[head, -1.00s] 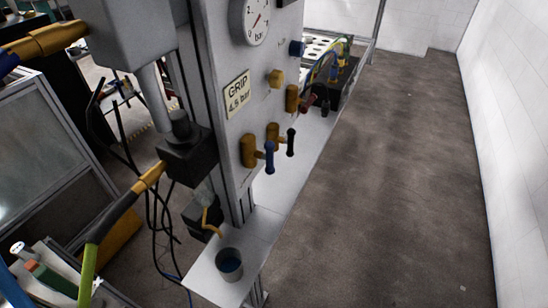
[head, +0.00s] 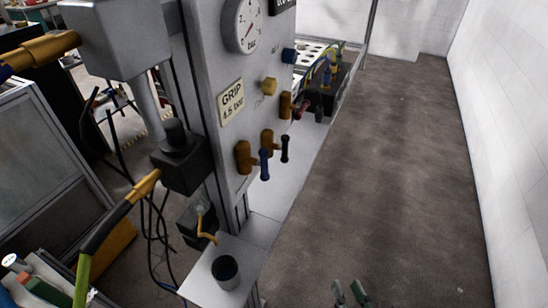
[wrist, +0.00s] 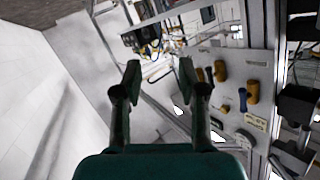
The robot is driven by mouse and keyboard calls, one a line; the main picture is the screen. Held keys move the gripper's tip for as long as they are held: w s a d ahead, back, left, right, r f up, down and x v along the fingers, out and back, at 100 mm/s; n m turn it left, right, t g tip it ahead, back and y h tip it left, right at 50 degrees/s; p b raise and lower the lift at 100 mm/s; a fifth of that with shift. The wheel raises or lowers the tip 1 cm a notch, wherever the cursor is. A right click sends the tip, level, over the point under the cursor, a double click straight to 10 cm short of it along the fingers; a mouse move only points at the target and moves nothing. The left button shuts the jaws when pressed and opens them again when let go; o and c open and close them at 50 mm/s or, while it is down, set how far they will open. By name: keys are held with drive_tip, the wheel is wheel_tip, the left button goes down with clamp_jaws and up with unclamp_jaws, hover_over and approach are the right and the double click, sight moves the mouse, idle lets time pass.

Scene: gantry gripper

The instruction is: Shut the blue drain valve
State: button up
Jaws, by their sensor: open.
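The blue drain valve's handle (head: 264,165) hangs roughly vertical at the lower part of the white panel, on a brass body (head: 243,157). It also shows in the wrist view as a blue handle (wrist: 243,101), right of my fingers. A black-handled valve (head: 285,148) sits just to its right in the head view. My gripper (head: 349,293) enters at the bottom edge of the head view, right of the panel and well apart from the valve. In the wrist view my gripper (wrist: 160,78) is open, with nothing between its fingers.
A metal cup (head: 225,272) stands on a ledge below a bent brass spout (head: 205,228). Clear floor (head: 390,170) lies to the right, up to a white wall (head: 510,130).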

drive_tip(key=w+a+r+n+y, duration=0.4)
drive_tip(key=w+a+r+y, duration=0.15)
drive_tip(key=w+r, duration=0.4)
drive_tip(key=n+g+y, duration=0.6)
drive_tip(key=n, duration=0.3)
approach(267, 159)
drive_tip(key=x, duration=1)
drive_tip(key=shift+w+a, duration=0.3)
clamp_jaws()
